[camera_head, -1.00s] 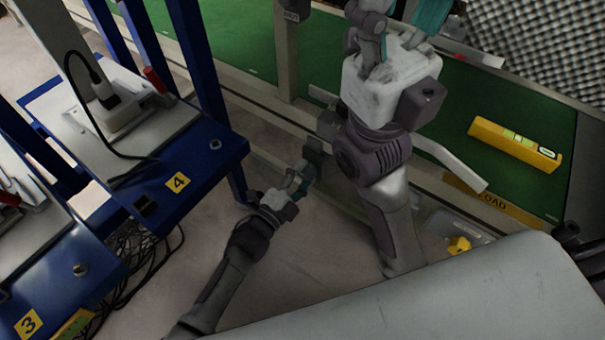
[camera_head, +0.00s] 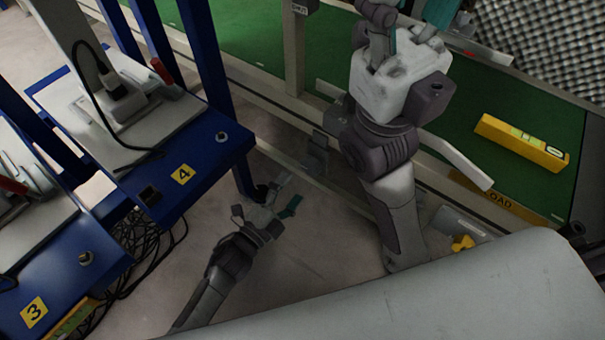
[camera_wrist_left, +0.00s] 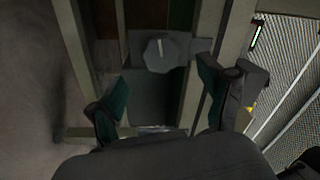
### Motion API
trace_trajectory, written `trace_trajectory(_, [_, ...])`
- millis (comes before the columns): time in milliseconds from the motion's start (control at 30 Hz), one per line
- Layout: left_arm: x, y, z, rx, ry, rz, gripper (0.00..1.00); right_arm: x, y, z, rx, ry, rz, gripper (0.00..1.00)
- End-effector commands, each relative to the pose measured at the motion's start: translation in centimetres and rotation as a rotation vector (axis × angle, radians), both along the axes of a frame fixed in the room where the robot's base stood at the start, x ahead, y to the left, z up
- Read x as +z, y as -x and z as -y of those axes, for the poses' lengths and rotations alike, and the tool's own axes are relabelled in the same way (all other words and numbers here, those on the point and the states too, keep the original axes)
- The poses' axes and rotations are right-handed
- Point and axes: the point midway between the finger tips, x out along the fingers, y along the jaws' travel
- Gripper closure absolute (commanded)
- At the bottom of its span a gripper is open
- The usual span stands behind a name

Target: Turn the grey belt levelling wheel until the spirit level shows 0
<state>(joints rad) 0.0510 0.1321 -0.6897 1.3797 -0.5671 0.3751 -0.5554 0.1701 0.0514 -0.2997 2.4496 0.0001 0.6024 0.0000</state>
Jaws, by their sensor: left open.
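The grey levelling wheel (camera_wrist_left: 160,52) shows in the left wrist view as a faceted knob with a pale line on it, ahead of my fingers. In the head view, I cannot make it out clearly by the conveyor frame. My left gripper (camera_head: 287,192) is open and empty, low beside the frame; its two fingers also show apart in the left wrist view (camera_wrist_left: 163,98), with a gap to the wheel. The yellow spirit level (camera_head: 522,142) lies on the green belt (camera_head: 470,110); its bubble is too small to read. My right gripper (camera_head: 408,22) is above the belt, its tips partly cut off.
A blue workstation (camera_head: 195,150) marked 4 stands left of my left arm, with black cables (camera_head: 150,245) below it. The conveyor's pale frame (camera_head: 270,100) runs behind the gripper. A small yellow object (camera_head: 463,242) lies low on the right. Some floor is clear around my left forearm.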

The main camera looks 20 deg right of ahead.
Motion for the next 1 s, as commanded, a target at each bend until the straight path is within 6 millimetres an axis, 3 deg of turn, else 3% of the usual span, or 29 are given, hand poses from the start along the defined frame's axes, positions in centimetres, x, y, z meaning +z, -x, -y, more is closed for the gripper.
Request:
trace_trajectory(100, [-0.2, 1.6, -1.9, -0.001, -0.002, -0.001, 0.2, 0.0, 0.0, 0.0, 0.0, 0.0, 0.001, 0.46])
trace_trajectory(300, [-0.3, 3.0, -3.8, 0.001, 0.0, -0.002, 0.2, 0.0, 0.0, 0.0, 0.0, -0.001, 0.001, 0.46])
trace_trajectory(1000, [-0.3, 3.2, -4.1, 0.0, 0.001, -0.001, 0.2, 0.0, 0.0, 0.0, 0.0, -0.001, 0.001, 0.46])
